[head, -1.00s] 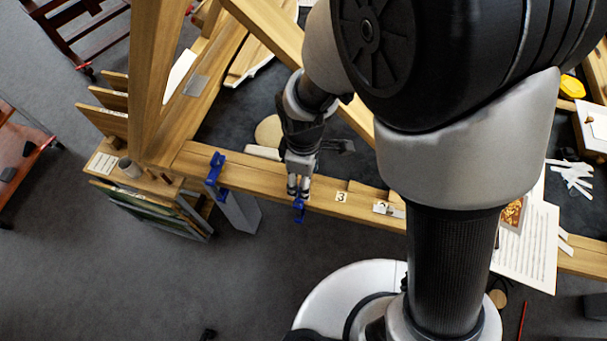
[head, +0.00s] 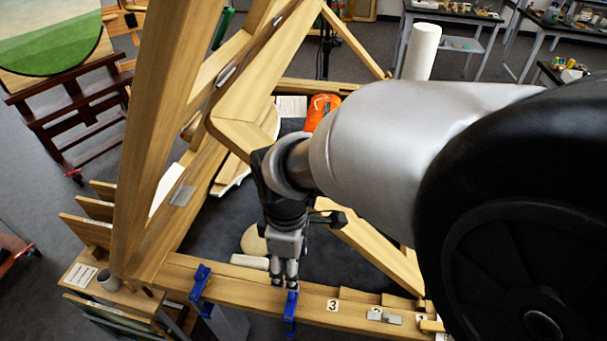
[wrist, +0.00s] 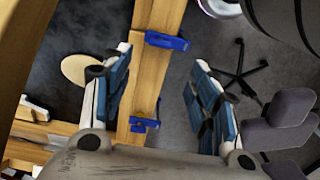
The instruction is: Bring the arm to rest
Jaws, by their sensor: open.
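My gripper (head: 284,276) points down at the wooden front beam (head: 250,288), just behind the right-hand blue clamp (head: 291,310) in the head view. A second blue clamp (head: 200,284) sits further left on the same beam. In the wrist view my gripper (wrist: 160,88) is open, its two blue-padded fingers well apart and nothing held between them. The beam (wrist: 152,75) runs through the gap in the picture, with one blue clamp (wrist: 167,41) above and another (wrist: 144,124) below. I cannot tell how close the fingertips are to the beam.
Upright and slanting wooden timbers (head: 160,130) stand left of and behind my arm. Number tag 3 (head: 333,305) and metal plates (head: 384,316) lie right along the beam. A white roll (head: 421,52) and orange item (head: 322,110) are behind. A chair (wrist: 280,125) shows in the wrist view.

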